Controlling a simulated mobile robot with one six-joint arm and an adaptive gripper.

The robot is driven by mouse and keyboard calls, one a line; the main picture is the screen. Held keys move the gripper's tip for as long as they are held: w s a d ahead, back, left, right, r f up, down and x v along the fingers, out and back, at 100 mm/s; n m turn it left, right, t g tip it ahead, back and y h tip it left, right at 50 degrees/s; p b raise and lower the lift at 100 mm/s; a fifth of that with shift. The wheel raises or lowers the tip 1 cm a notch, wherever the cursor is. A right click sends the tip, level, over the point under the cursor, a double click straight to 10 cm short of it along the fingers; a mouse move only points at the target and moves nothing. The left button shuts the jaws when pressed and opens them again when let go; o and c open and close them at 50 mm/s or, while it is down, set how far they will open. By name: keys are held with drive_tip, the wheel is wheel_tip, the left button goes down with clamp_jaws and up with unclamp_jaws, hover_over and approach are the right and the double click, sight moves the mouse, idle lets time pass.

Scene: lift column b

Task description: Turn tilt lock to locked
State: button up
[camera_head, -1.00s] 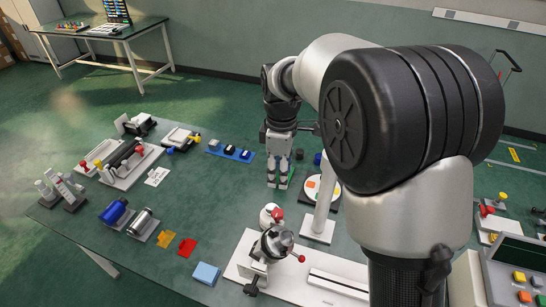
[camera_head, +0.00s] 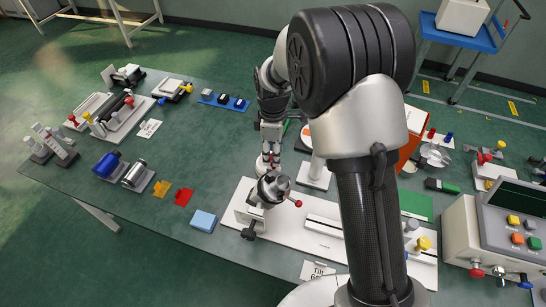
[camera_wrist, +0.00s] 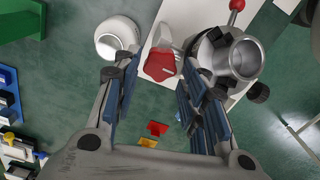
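A white base plate (camera_head: 322,232) carries a fixture with a short metal cylinder (camera_head: 272,188) and a lever with a red ball end (camera_head: 298,203). In the wrist view the cylinder (camera_wrist: 243,58) is at the upper right, and the red ball (camera_wrist: 237,5) is above it. A red lobed knob (camera_wrist: 162,66) sits beside the cylinder on a pale stem. I cannot tell which part is the tilt lock or its setting. My gripper (camera_wrist: 157,72) is open, its fingers apart with the red knob between them in the picture; contact is not visible. In the head view my gripper (camera_head: 270,158) is just behind the cylinder.
A white round object (camera_wrist: 116,36) lies near the left finger. A card reading "Tilt" (camera_head: 318,271) lies before the plate. Red (camera_head: 183,197), orange (camera_head: 161,188) and blue (camera_head: 203,220) pieces lie to the left. A control box (camera_head: 490,235) stands at the right.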

drive_tip(key=shift+f, duration=0.95)
drive_tip(key=c, duration=0.8)
